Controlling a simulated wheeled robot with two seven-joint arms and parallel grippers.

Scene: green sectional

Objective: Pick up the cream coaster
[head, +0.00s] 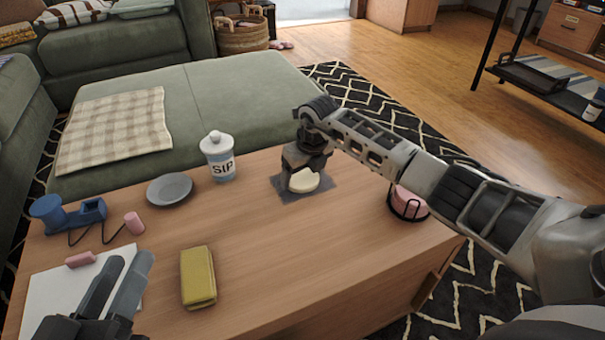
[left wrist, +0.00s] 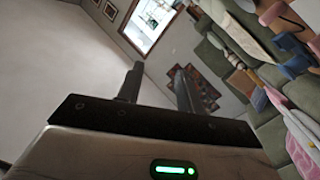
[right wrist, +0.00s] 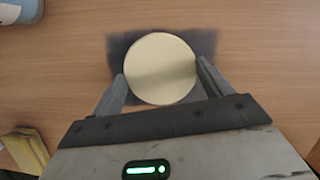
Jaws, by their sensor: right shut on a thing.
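The cream coaster (head: 304,181) is a round pale disc over a dark grey square cloth (head: 291,191) on the wooden table. It also shows in the right wrist view (right wrist: 160,68), between the two fingers. My right gripper (head: 301,170) is above the cloth and shut on the coaster, with a finger at each side of it. From these views I cannot tell whether the coaster touches the cloth. My left gripper (head: 122,285) is open and empty over the near left part of the table; its fingers stand apart in the left wrist view (left wrist: 158,85).
The table's middle is clear.

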